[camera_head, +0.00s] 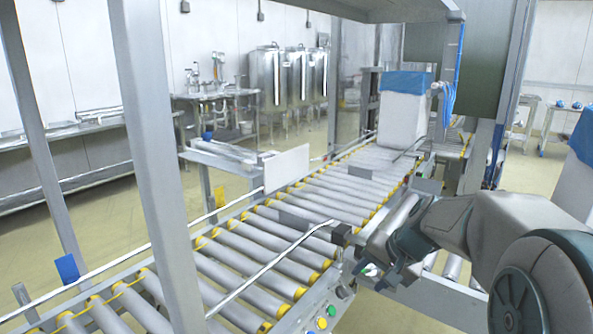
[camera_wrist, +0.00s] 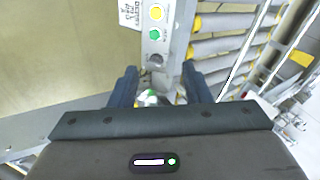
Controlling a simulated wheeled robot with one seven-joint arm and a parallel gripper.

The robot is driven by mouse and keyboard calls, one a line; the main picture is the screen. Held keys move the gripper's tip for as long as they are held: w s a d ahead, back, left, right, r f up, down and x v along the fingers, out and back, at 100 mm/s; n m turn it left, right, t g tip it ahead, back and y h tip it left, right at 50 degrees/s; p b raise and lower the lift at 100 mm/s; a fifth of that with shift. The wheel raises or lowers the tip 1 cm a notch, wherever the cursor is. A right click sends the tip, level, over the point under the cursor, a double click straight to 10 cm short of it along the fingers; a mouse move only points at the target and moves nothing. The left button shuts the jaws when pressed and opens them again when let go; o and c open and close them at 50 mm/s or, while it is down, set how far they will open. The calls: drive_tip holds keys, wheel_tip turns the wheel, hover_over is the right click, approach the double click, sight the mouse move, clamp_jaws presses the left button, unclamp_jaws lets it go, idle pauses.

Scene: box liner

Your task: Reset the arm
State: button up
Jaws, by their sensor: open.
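My arm reaches in from the right of the head view, bent at the elbow, with my gripper (camera_head: 378,278) pointing down beside the roller conveyor (camera_head: 330,200). In the wrist view my gripper (camera_wrist: 160,86) shows two dark fingers spread apart, with nothing held between them. Beyond the fingers is the grey control box (camera_wrist: 157,35) with a yellow and a green button. The control box also shows in the head view (camera_head: 322,318), just left of and below my gripper. I cannot tell how far the fingertips are from it.
A white box with a blue liner (camera_head: 405,110) stands on the far conveyor. A metal post (camera_head: 160,150) rises at the left, and a metal bar (camera_head: 270,265) crosses the rollers. Another blue-lined white box (camera_head: 577,175) is at the right edge. Steel tanks (camera_head: 290,80) stand behind.

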drive_tip(key=s+a+r+n+g+h+p, duration=0.1)
drive_tip(key=s+r+n+h+p, duration=0.3)
drive_tip(key=s+r+p, duration=1.5)
drive_tip(key=shift+s+a+n+g+p, duration=0.4)
drive_tip(key=shift+s+n+p, duration=0.2)
drive_tip(key=shift+s+p, duration=0.25)
drive_tip(key=shift+r, duration=0.1)
